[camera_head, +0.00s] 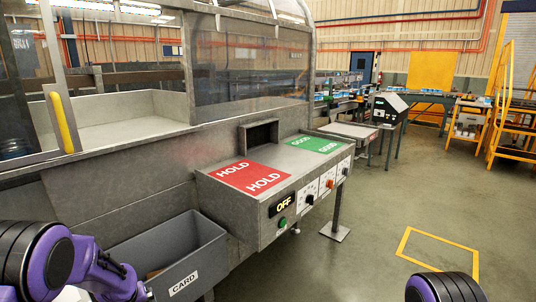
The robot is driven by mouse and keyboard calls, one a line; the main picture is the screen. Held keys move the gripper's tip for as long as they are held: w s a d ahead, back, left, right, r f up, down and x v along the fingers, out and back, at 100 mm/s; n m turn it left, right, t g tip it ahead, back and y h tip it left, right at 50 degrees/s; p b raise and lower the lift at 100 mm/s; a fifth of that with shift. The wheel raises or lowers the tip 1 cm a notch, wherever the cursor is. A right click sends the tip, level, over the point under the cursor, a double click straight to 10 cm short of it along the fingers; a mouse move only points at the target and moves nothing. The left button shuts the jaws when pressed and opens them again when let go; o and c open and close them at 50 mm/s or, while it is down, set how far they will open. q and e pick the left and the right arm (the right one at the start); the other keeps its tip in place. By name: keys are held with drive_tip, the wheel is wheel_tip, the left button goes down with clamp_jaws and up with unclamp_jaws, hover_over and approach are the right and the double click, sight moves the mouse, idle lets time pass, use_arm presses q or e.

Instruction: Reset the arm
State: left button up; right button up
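My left arm (60,262) comes in at the bottom left, with purple and black links. It reaches in front of a grey bin, and its gripper does not show. Of my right arm (445,288), only a rounded purple and black link shows at the bottom edge, over the floor. Its gripper is out of the picture. No object is seen held by either arm.
A metal bench carries a red HOLD mat (250,177) and a green GOOD mat (318,144). Its front panel has an OFF display (284,205). A grey CARD bin (205,262) stands below left. The floor at right is open, with a yellow outline (440,240).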

use_arm(q)
drive_tip(key=s+d+f, duration=0.3)
drive_tip(key=s+f, duration=0.4)
drive_tip(key=s, duration=0.2)
drive_tip(key=s+d+f, duration=0.3)
drive_tip(key=s+f, duration=0.4)
drive_tip(key=s, duration=0.3)
drive_tip(key=s+d+r+y, duration=0.1)
drive_tip(key=s+d, duration=0.1)
drive_tip(key=s, duration=1.5)
drive_tip(key=shift+d+g, duration=0.15)
drive_tip(key=shift+g, duration=0.25)
